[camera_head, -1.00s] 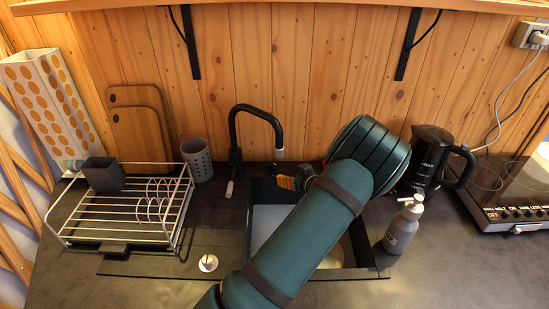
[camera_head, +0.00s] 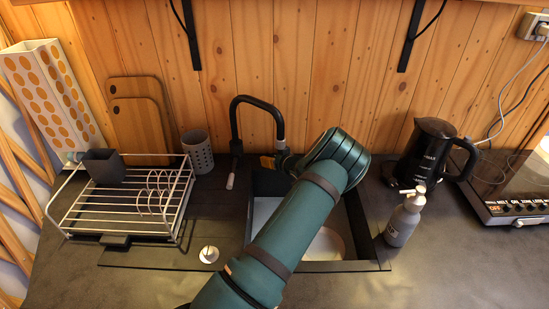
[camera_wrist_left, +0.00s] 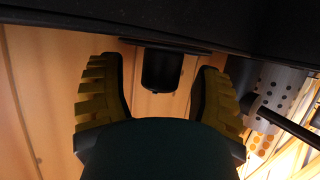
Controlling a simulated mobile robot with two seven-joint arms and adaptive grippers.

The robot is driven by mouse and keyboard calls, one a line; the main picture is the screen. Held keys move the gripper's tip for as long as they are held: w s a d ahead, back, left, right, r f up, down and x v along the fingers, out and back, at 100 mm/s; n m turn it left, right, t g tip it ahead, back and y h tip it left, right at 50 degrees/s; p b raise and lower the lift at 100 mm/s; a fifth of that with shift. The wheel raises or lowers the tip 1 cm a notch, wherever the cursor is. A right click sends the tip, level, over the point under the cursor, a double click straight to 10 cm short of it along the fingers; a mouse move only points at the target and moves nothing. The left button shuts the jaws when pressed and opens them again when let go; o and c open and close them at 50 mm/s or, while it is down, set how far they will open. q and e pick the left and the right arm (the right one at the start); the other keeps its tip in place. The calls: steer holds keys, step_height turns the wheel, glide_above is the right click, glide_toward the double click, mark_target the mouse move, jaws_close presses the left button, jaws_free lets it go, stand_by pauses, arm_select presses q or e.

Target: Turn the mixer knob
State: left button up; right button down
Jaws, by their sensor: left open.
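The black mixer tap (camera_head: 236,130) stands behind the sink, its spout curving over to the right. A small light-tipped lever (camera_head: 230,181) hangs at its base. My left gripper (camera_head: 275,163) is just right of the tap, mostly hidden by my green arm; a yellow finger pad shows. In the left wrist view, it is open, with yellow ribbed fingers (camera_wrist_left: 162,85) on both sides of a short dark cylinder (camera_wrist_left: 162,68). This looks like a knob; whether the fingers touch it I cannot tell. The head view hides it. My right gripper is not in view.
The sink (camera_head: 325,245) lies under my arm. A soap bottle (camera_head: 401,225) and black kettle (camera_head: 425,150) stand right of it. A dish rack (camera_head: 125,205) and perforated cup (camera_head: 196,152) stand left. The wooden wall (camera_head: 310,75) is close behind.

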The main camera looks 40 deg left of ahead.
arm_select(q)
steer(key=shift+a, duration=0.1)
jaws_close()
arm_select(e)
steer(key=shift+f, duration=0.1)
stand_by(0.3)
arm_select(q)
steer(key=shift+f+m+t+b, duration=0.15)
steer(key=shift+m+t+b, duration=0.3)
steer(key=shift+b, duration=0.5)
steer(key=m+t+h+b, duration=0.3)
steer(key=t+b, duration=0.1)
steer(key=b, duration=0.3)
steer(key=shift+a+f+m, duration=0.1)
steer(key=shift+a+m, duration=0.05)
steer(key=shift+m, duration=0.2)
steer(key=m+t+h+b, duration=0.1)
steer(key=m+h+b, duration=0.1)
steer(key=b, duration=0.2)
steer(key=shift+m+t, duration=0.3)
steer(key=shift+t, duration=0.05)
steer(key=shift+r+m+t+h+b, duration=0.25)
steer(key=shift+m+t+h+b, duration=0.35)
steer(key=shift+m+h+b, duration=0.45)
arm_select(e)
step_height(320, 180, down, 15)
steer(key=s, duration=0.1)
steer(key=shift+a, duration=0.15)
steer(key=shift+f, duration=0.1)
